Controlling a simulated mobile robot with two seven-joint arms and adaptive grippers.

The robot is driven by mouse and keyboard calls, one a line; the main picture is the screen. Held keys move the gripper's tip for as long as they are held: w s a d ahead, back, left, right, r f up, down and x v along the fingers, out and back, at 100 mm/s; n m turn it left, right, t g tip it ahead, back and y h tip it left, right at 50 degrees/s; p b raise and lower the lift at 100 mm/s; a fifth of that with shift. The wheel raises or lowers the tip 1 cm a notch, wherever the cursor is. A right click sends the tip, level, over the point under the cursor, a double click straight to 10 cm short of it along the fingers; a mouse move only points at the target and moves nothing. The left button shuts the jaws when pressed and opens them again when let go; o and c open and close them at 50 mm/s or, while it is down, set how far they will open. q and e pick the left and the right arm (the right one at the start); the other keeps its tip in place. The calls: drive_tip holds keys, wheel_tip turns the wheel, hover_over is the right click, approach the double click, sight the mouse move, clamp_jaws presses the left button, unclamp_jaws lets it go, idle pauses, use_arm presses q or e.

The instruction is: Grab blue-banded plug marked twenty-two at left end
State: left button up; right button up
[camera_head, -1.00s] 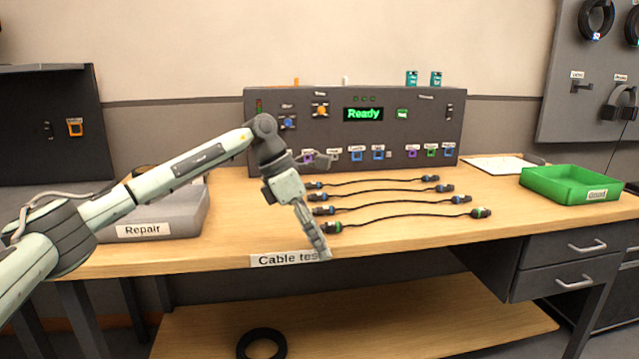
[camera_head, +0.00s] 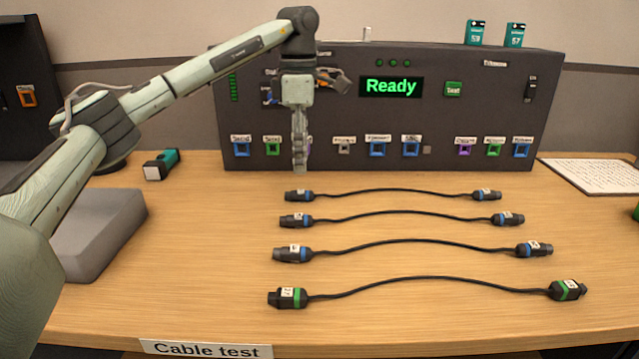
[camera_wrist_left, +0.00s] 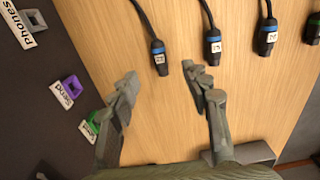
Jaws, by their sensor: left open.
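Several black cables lie on the table, with plugs at their left ends. Three of these plugs have blue bands: the farthest (camera_head: 299,195), the second (camera_head: 296,221) and the third (camera_head: 293,254). Their white labels are too small to read surely, so I cannot tell which is twenty-two. My left gripper (camera_head: 299,165) points down just behind the farthest plug. In the left wrist view the open, empty gripper (camera_wrist_left: 163,82) has that farthest plug (camera_wrist_left: 158,56) ahead between its fingers. The second plug (camera_wrist_left: 213,47) lies just beyond the right finger. My right gripper is out of view.
A green-banded plug (camera_head: 288,298) lies nearest the front edge. The dark tester panel (camera_head: 330,140) with coloured sockets stands behind the cables. A paper sheet (camera_head: 598,176) lies at right.

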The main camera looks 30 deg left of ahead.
sight(303, 191)
use_arm(q)
drive_tip(key=shift+w+f, duration=0.1)
drive_tip(key=shift+f, duration=0.15)
wheel_tip(303, 191, down, 7)
drive_tip(key=shift+d+f, duration=0.1)
clamp_jaws()
idle(0.4)
